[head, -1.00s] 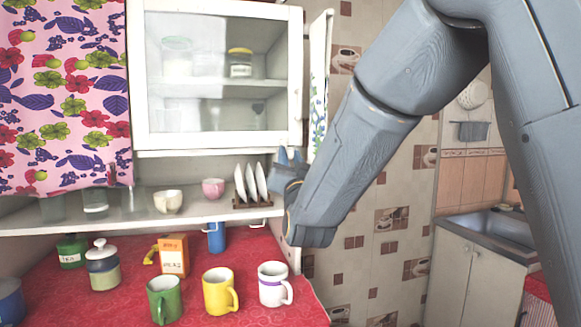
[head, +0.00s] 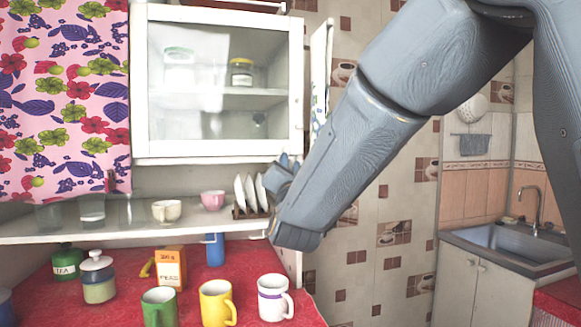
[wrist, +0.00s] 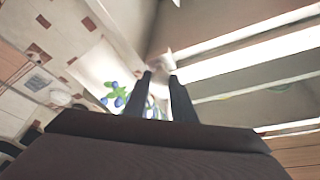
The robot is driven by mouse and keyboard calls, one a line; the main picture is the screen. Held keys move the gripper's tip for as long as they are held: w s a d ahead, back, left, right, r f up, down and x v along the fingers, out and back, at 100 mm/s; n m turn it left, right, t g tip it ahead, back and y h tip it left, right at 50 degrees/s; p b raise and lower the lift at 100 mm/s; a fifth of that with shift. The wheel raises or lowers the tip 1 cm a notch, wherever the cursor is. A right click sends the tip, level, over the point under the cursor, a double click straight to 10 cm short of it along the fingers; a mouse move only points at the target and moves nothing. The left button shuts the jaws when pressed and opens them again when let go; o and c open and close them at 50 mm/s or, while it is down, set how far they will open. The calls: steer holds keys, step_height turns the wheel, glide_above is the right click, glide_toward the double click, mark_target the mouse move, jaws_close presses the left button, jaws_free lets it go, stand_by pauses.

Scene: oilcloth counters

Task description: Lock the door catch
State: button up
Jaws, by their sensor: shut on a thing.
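The white wall cabinet (head: 215,160) has a glass door (head: 200,75), which looks shut against its frame. My gripper (head: 284,166) is at the cabinet's lower right corner in the head view, mostly hidden behind my own wrist. In the wrist view, the two dark fingers of my gripper (wrist: 161,78) stand close together on either side of a small pale piece, which looks like the door catch (wrist: 163,58). The fingers are shut on it. Its exact turn cannot be told, and in the head view it is hidden.
A plate rack (head: 250,208) stands on the shelf (head: 120,228) just below my gripper, with bowls to its left. Several mugs, including a yellow mug (head: 216,304), stand on the red counter below. A thin board (head: 320,75) stands close to the cabinet's right side.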

steer(key=o, duration=1)
steer(key=b+v, duration=0.2)
steer(key=v, duration=0.5)
steer(key=shift+s+f, duration=0.15)
steer(key=shift+s, duration=0.25)
